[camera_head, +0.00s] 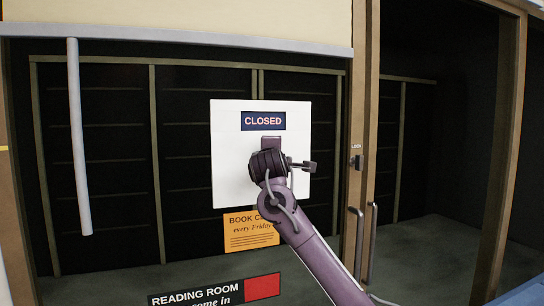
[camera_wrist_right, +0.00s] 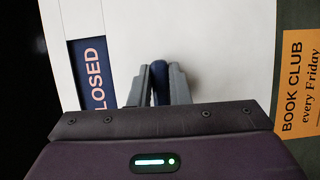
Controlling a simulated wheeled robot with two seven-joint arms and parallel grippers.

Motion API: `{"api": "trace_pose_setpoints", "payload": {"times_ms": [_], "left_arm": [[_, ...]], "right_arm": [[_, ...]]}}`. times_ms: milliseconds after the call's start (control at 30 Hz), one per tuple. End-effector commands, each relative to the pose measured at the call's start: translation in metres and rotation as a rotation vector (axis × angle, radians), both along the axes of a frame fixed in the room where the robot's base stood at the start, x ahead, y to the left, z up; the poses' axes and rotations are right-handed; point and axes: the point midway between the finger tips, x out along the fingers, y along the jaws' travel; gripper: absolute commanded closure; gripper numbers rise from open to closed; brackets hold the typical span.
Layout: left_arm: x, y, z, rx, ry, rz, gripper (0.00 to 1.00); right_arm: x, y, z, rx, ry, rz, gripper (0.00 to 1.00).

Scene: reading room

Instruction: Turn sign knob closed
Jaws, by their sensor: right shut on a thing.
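A white square sign board (camera_head: 230,125) hangs on the glass door, and its window label (camera_head: 263,121) reads CLOSED. The label also shows at the left of the right wrist view (camera_wrist_right: 92,75). My right gripper (camera_head: 270,148) is in front of the board, just below the label. In the right wrist view its fingers (camera_wrist_right: 160,82) are shut on a dark blue knob (camera_wrist_right: 160,85), which stands out from the board. The arm hides most of the knob in the head view. My left gripper is not in view.
An orange Book Club poster (camera_head: 250,232) is below the board, with a Reading Room notice (camera_head: 215,294) lower down. The door frame (camera_head: 357,110) with a lock (camera_head: 356,162) and upright handles (camera_head: 372,240) is to the right. A pale rod (camera_head: 79,140) hangs at left.

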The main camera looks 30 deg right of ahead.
Motion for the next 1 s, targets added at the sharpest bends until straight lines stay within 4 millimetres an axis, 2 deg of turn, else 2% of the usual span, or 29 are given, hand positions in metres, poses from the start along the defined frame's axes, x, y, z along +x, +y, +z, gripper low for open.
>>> {"api": "trace_pose_setpoints", "payload": {"times_ms": [33, 200, 533, 800, 1000], "left_arm": [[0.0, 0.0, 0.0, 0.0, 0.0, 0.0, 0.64], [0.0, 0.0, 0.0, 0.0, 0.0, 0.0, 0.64], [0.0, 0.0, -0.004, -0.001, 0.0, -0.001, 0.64], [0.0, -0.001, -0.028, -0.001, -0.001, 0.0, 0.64], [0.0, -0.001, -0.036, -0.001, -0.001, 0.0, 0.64]], "right_arm": [[0.0, 0.0, -0.002, 0.004, 0.003, -0.002, 0.81], [0.0, 0.0, -0.002, 0.002, 0.003, -0.001, 0.62], [-0.004, 0.003, -0.002, -0.001, -0.001, 0.0, 0.62], [-0.04, 0.028, -0.004, -0.002, -0.002, -0.001, 0.62], [-0.059, 0.042, -0.002, 0.001, 0.001, -0.001, 0.62]]}}
